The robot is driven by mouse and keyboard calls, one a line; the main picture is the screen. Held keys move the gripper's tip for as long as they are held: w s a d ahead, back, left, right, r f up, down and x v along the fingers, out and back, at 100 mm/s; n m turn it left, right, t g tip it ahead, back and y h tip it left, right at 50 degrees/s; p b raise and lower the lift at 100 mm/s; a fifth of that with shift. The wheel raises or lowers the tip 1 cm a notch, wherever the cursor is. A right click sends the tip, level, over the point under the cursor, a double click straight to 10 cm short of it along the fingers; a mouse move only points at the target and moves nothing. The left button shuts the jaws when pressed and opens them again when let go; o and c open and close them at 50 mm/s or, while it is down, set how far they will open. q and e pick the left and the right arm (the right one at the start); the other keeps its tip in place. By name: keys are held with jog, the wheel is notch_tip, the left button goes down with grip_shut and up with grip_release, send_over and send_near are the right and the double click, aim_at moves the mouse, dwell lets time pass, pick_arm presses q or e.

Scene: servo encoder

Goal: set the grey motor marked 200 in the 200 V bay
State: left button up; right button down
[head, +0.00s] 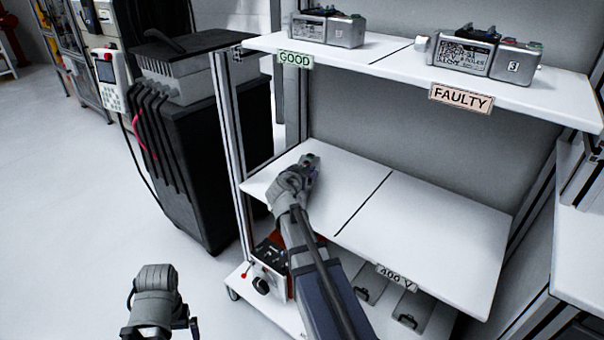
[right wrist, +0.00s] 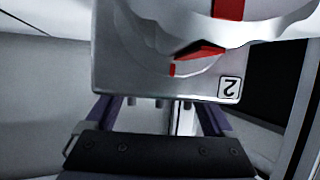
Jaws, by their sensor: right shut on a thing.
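In the right wrist view, a grey motor (right wrist: 130,78) with a small "2" tag and red marks sits between the purple fingers of my right gripper, which is shut on it. In the head view, my right gripper (head: 303,174) is over the left bay (head: 336,160) of the middle shelf. Only a small part of the held motor (head: 313,162) shows there, and I cannot tell whether it touches the shelf. The right bay (head: 425,230) is empty. A "400 V" sign (head: 396,277) is on the front edge; my arm partly covers that edge. My left gripper (head: 157,300) is low at left, fingers unclear.
On the upper shelf, one motor (head: 328,28) stands behind the GOOD sign (head: 295,60). Another, tagged 3 (head: 487,52), stands behind the FAULTY sign (head: 461,98). A red and white box with a knob (head: 268,272) is below. A black cabinet (head: 195,150) stands left of the rack.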

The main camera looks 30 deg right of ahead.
jog(key=shift+f, duration=0.25)
grip_release()
jog(key=shift+r, duration=0.1)
jog(key=shift+s+a, duration=0.1)
